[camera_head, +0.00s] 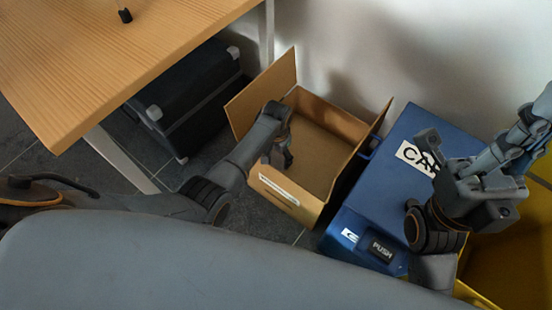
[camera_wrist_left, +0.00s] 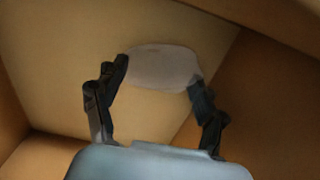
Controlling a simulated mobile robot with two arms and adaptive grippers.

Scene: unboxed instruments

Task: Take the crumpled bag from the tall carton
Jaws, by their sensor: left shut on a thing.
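The tall carton (camera_head: 318,150) is an open brown cardboard box on the floor with its flaps folded out and a white label on its front. My left gripper (camera_head: 283,158) reaches down into it. In the left wrist view, a pale, rounded bag (camera_wrist_left: 163,68) lies between the fingertips of my left gripper (camera_wrist_left: 162,78), which are shut on it, with the carton's floor (camera_wrist_left: 200,25) and walls around. In the head view the bag is hidden behind the gripper.
A yellow container (camera_head: 515,250) is at the lower right. A wooden table (camera_head: 110,50) and a black case (camera_head: 190,100) are at the left. A pale wall is behind.

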